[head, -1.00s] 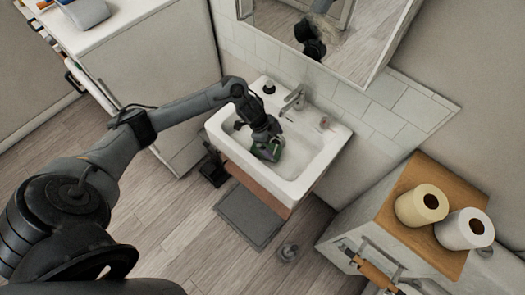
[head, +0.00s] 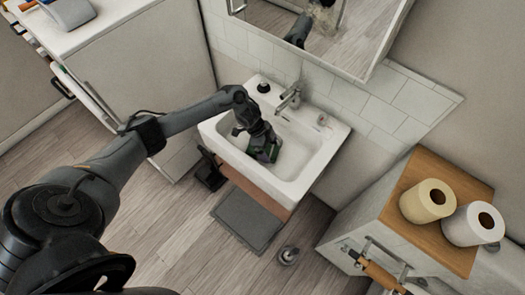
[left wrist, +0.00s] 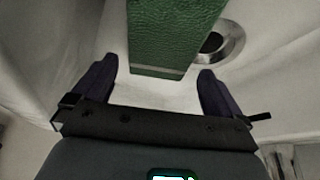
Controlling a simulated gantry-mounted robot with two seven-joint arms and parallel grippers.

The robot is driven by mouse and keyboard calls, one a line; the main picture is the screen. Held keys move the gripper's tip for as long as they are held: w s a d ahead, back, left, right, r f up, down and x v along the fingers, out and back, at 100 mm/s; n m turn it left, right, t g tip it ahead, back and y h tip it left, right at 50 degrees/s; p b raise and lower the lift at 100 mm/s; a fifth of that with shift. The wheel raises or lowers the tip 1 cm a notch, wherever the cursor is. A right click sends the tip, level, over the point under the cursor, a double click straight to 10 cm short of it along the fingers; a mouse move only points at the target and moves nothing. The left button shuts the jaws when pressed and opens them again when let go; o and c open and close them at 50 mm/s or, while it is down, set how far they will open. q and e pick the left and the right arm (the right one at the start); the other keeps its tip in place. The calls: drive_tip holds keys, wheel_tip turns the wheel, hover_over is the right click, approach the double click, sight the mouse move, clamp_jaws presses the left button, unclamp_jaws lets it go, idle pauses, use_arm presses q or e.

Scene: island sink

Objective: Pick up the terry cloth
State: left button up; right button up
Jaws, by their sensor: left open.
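The terry cloth (left wrist: 172,38) is green with a pale stripe near its near edge. It lies in the white sink basin (head: 310,148), beside the round drain (left wrist: 222,42). In the head view my left gripper (head: 262,150) reaches down into the basin and hides most of the cloth. In the left wrist view the dark fingers of my left gripper (left wrist: 155,88) are spread wide. The cloth lies beyond them, its near edge roughly between the fingertips, and I see no grip on it. My right gripper is not in view.
A faucet (head: 289,97) and a dark round item (head: 263,87) stand on the sink's back rim. A mirror cabinet (head: 375,40) hangs above. A wooden-topped cabinet at right holds two paper rolls (head: 428,201). A grey mat (head: 248,219) lies on the floor.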

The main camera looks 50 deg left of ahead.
use_arm(q)
drive_tip(key=shift+x, duration=1.2)
drive_tip(key=shift+c, duration=0.3)
drive_tip(key=c, duration=0.9)
drive_tip(key=shift+r, duration=0.2)
wheel_tip(320, 180, up, 28)
drive_tip(key=p, duration=0.6)
